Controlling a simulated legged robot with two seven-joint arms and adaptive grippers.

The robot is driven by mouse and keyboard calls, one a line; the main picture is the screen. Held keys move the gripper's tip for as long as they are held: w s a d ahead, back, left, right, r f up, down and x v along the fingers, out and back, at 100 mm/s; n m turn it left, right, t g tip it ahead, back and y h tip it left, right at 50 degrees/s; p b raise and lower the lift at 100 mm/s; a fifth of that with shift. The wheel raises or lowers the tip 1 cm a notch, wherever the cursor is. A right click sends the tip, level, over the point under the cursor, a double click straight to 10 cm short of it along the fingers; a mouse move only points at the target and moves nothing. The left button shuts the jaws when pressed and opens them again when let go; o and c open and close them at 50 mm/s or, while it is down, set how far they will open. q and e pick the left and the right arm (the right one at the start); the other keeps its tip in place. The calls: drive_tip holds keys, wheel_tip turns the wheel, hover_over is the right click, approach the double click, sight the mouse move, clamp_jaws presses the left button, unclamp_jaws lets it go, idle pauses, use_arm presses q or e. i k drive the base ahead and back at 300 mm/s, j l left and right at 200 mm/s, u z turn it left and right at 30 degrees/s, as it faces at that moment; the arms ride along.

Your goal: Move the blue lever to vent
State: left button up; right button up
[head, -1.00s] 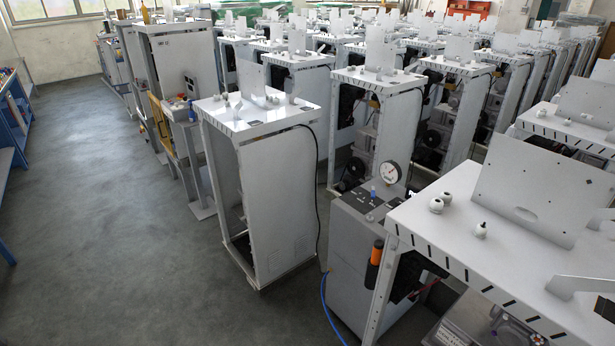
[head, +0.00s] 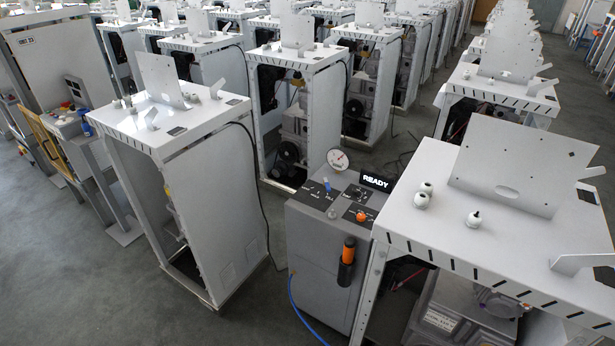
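A small blue lever (head: 327,184) stands on the dark top panel of a grey cabinet (head: 322,245), right of the middle in the head view. The labels beside the lever are too small to read. The same panel carries a round white gauge (head: 338,160), a black sign reading READY (head: 375,181), a dark knob and an orange button (head: 361,216). An orange-and-black handle (head: 347,262) hangs on the cabinet's front. Neither of my grippers is in view.
A white dispenser frame (head: 190,120) stands left of the cabinet, and another white table-like frame (head: 405,215) stands close on its right. A blue hose (head: 296,300) runs down to the floor. Rows of similar frames fill the back. Open grey floor (head: 75,270) lies at the left.

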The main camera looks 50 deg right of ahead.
sight(325, 183)
drive_tip(key=i+z, duration=0.7)
drive_tip(key=z, duration=0.15)
drive_tip(key=j, duration=0.05)
